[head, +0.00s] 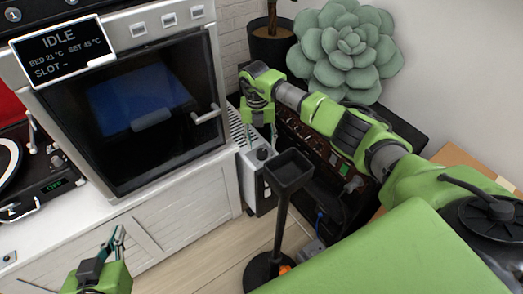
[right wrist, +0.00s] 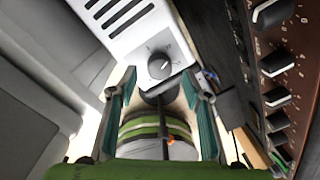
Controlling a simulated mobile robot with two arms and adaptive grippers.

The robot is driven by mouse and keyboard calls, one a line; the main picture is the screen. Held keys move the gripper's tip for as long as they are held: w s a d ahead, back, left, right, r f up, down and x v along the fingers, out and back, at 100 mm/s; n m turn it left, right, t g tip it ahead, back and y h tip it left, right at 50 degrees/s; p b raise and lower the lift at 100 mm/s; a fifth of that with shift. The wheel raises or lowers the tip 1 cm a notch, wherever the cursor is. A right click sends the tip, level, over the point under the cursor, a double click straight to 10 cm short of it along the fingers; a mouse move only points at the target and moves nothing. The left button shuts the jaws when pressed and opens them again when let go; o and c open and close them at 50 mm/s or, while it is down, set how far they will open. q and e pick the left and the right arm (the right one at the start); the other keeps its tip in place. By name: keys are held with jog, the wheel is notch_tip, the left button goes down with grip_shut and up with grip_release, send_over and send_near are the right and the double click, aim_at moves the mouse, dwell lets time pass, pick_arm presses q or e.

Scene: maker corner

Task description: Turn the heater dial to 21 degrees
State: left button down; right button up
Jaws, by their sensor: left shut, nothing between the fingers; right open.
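The heater (head: 250,178) is a narrow white box with a slotted top, standing between the white cabinet and the dark rack. Its dark round dial (head: 263,153) is on its top; in the right wrist view the dial (right wrist: 159,66) shows a light pointer mark, but the scale is too small to read. My right gripper (head: 260,138) is open, pointing down just above the dial. In the right wrist view its fingers are spread either side of the dial, with no visible contact. My left gripper (head: 119,236) is shut and empty at lower left, in front of the cabinet.
A black tray on a stand (head: 288,168) rises close in front of the heater. A rack with several knobs (right wrist: 275,62) stands right of it. An oven-like machine (head: 150,105) showing IDLE and a turntable (head: 40,175) are at left. A succulent (head: 345,50) is behind.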

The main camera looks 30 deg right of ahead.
aim_at(262, 151)
notch_tip(262, 151, down, 3)
jog(key=shift+f+b, duration=0.2)
jog(key=shift+b, duration=0.2)
jog(key=shift+f, duration=0.2)
pick_arm(q)
notch_tip(262, 151, up, 6)
jog(key=w+d+t+h, duration=0.1)
jog(key=w+t, duration=0.1)
jog(key=t, duration=0.1)
jog(key=shift+w+d, duration=0.25)
jog(key=shift+w, duration=0.1)
jog(key=shift+f, duration=0.1)
pick_arm(e)
jog(key=c, duration=1.1)
